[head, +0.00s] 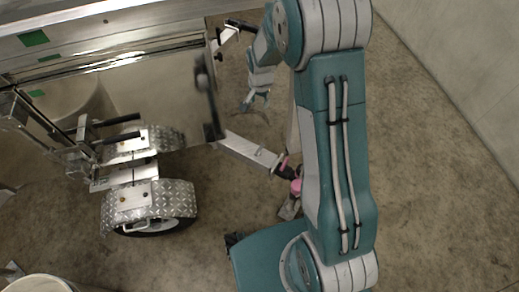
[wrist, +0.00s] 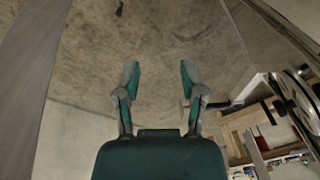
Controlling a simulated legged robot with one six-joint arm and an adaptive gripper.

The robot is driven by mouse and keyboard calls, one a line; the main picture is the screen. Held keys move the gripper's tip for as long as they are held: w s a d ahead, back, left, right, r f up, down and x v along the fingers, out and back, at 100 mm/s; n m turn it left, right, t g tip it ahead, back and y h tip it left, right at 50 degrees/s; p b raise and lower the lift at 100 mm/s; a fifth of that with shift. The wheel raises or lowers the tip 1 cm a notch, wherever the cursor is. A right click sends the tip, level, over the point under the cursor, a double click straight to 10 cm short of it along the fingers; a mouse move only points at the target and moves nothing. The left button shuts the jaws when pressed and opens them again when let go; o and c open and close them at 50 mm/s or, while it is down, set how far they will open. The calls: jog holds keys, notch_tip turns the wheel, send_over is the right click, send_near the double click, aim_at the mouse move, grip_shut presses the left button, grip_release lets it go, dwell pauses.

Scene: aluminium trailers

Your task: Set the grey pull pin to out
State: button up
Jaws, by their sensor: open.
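My gripper (head: 255,101) hangs over the bare floor to the right of the trailer (head: 150,88) in the head view. In the wrist view my gripper (wrist: 159,72) has its two teal fingers spread, with only floor between them. A grey bracket with a dark handle (head: 236,27) juts from the trailer's right corner, left of and above my gripper, apart from it. I cannot make out the grey pull pin for certain in either view. A bent grey metal rod (wrist: 222,105) shows right of the fingers in the wrist view; I cannot tell what it belongs to.
The trailer's drawbar (head: 247,150) reaches toward my base, with a pink-marked coupling (head: 293,184) at its end. Two tread-plate fenders (head: 150,199) stand at left. A wall (head: 462,70) rises at right. Shelving (wrist: 262,135) shows at right in the wrist view. Floor at right is clear.

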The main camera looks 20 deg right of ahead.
notch_tip(320, 180, down, 8)
jog(key=w+f+m, duration=0.1)
jog(key=m+g, duration=0.2)
send_over(260, 148)
notch_tip(260, 148, down, 12)
jog(key=shift+f, duration=0.1)
notch_tip(260, 148, down, 11)
jog(key=shift+a+r, duration=0.1)
jog(key=shift+a, duration=0.05)
grip_shut()
